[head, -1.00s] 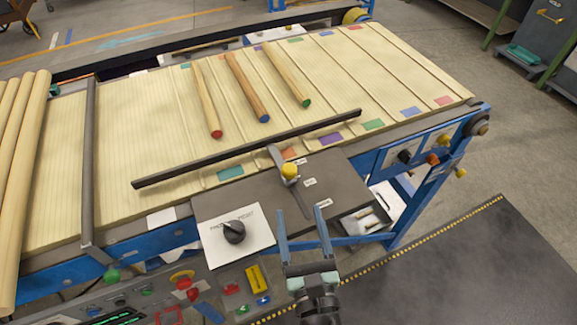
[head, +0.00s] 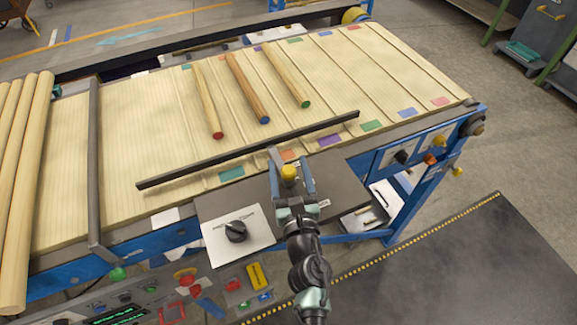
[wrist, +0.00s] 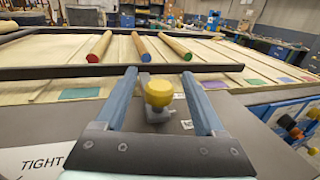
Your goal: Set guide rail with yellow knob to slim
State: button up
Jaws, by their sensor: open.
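The guide rail (head: 220,158) is a long dark bar lying at a slant across the slatted conveyor; it also shows in the wrist view (wrist: 60,73). Its yellow knob (head: 288,173) sits on a bracket over the dark side plate. My gripper (head: 291,179) is open, with its fingers on either side of the knob; I cannot tell whether they touch it. In the wrist view the knob (wrist: 158,92) stands between the two blue fingers. Small labels lie beside the slot, one at the right (wrist: 187,124); I cannot read them. The gripper hides part of the slot.
Three turned rods with red, blue and green ends (head: 247,87) lie on the conveyor (head: 130,120) behind the rail. A black dial (head: 236,231) on a white plate is left of my arm. A button panel (head: 150,295) is at front left.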

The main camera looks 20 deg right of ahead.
grip_shut()
dwell(0.4)
dwell(1.1)
